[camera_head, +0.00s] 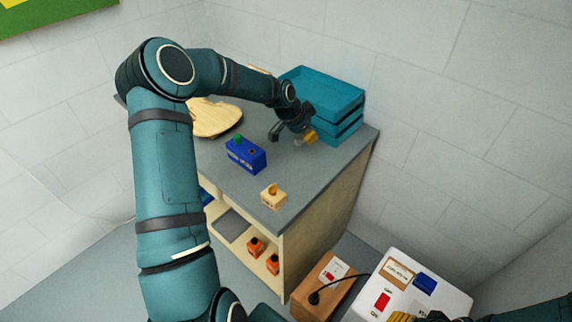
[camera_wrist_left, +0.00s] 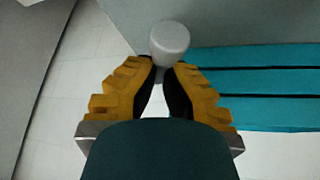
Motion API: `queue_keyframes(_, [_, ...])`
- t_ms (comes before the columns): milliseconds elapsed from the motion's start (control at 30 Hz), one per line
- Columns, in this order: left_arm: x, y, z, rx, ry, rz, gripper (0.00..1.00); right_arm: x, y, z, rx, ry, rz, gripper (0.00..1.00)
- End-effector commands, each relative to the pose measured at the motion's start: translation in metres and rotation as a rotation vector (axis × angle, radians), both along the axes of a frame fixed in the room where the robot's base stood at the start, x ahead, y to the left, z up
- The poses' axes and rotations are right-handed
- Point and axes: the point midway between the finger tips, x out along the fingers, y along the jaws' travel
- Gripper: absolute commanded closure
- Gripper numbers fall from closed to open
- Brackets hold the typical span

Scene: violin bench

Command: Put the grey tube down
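The grey tube (camera_wrist_left: 169,41) shows pale and rounded in the left wrist view, between the yellow fingertips of my left gripper (camera_wrist_left: 165,66). The fingers close in on its near end, and it looks held. In the head view my left gripper (camera_head: 305,137) is low over the back right of the grey bench top (camera_head: 225,175), just in front of the teal trays. A small pale bit of the tube (camera_head: 298,142) shows by the fingertips; whether it touches the bench is unclear. Yellow parts of my right gripper (camera_head: 418,317) show at the bottom edge, mostly cut off.
Stacked teal trays (camera_head: 325,90) stand at the back. A blue block (camera_head: 246,155) with a green top piece and a cream block (camera_head: 273,196) stand on the bench. A wooden box (camera_head: 318,283) and white box (camera_head: 442,285) are lower right.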

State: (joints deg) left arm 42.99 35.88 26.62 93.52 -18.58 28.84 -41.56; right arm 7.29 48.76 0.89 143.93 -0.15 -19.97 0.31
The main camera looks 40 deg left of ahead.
Motion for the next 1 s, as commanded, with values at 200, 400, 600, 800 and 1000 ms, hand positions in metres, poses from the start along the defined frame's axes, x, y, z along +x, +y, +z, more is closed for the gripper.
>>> queue_keyframes(200, [-0.001,0.0,-0.039,-0.002,0.005,0.001,1.0,0.001,0.0,-0.008,0.0,-0.003,-0.001,0.53])
queue_keyframes(400, [0.0,0.0,-0.061,-0.001,0.002,0.0,1.0,0.002,0.0,-0.011,-0.001,-0.005,-0.001,0.53])
queue_keyframes(600, [-0.001,0.0,-0.087,-0.003,0.004,0.001,1.0,0.003,0.0,-0.016,-0.001,-0.007,-0.002,0.53])
queue_keyframes(800, [0.0,0.0,-0.095,0.0,0.0,0.001,1.0,0.003,0.0,-0.017,-0.001,-0.009,-0.002,0.53])
queue_keyframes(1000, [0.0,0.0,-0.096,0.0,0.001,0.001,0.89,0.004,0.0,-0.017,-0.001,-0.009,-0.002,0.53])
